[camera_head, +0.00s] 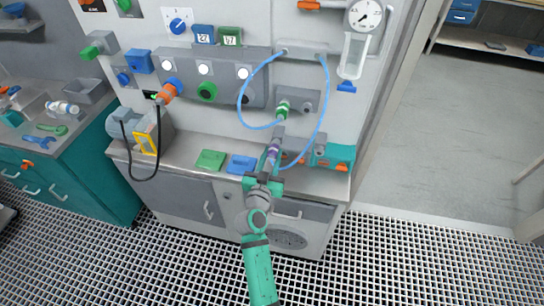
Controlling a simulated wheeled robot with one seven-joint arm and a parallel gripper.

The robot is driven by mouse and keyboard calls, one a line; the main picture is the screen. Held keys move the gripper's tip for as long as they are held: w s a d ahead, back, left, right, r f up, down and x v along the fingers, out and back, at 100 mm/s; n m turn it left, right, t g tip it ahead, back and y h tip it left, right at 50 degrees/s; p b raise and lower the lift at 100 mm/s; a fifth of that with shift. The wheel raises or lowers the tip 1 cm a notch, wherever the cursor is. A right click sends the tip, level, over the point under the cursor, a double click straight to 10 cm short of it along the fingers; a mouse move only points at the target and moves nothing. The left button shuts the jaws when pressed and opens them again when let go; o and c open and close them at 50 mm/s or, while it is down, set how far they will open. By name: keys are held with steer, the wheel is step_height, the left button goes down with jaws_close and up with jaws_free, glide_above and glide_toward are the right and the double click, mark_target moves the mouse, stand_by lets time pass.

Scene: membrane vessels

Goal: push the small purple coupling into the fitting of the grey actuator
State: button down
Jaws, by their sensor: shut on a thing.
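The small purple coupling (273,150) is at the tip of my gripper (271,160), which is shut on it above the counter's front part. My fingers partly hide it. A grey block (304,99) on the wall panel, just above and to the right, looks like the grey actuator. A green piece (283,107) is at its left side. The coupling appears below this piece. At this size I cannot tell whether they touch or line up.
A blue tube (325,95) loops from the panel down past my gripper. A green pad (210,160) and a blue pad (241,164) lie left of my gripper. A teal box (340,155) stands to its right. A yellow-framed unit (147,143) is farther left.

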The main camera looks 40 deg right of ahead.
steer(key=shift+w+d, duration=0.15)
steer(key=c, duration=1.3)
jaws_free()
steer(key=v, duration=1)
steer(key=shift+s+a, duration=0.25)
